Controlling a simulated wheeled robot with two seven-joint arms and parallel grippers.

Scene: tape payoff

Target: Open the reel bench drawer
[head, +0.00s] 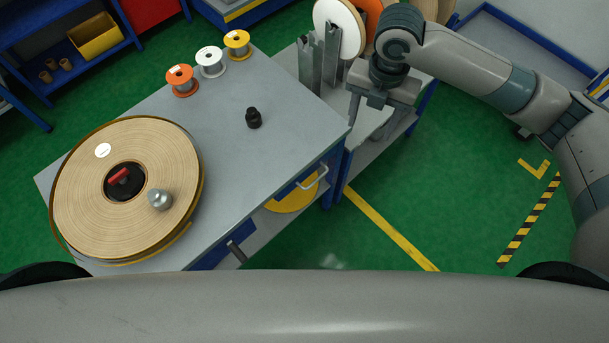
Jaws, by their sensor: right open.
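The reel bench (285,115) has a grey top and blue frame. Its drawer front (333,163) is blue, on the side facing me, and looks flush with the bench. A silver bar handle (314,179) stands out from it. My right gripper (367,118) is open and empty, pointing down beyond the bench's right corner, up and right of the handle and apart from it. My left gripper is not in view.
A large tape reel (75,190) with a metal knob (159,199) lies on the bench's left. Small spools (182,80) and a black knob (253,118) stand on top. A rack with upright reels (338,30) is behind.

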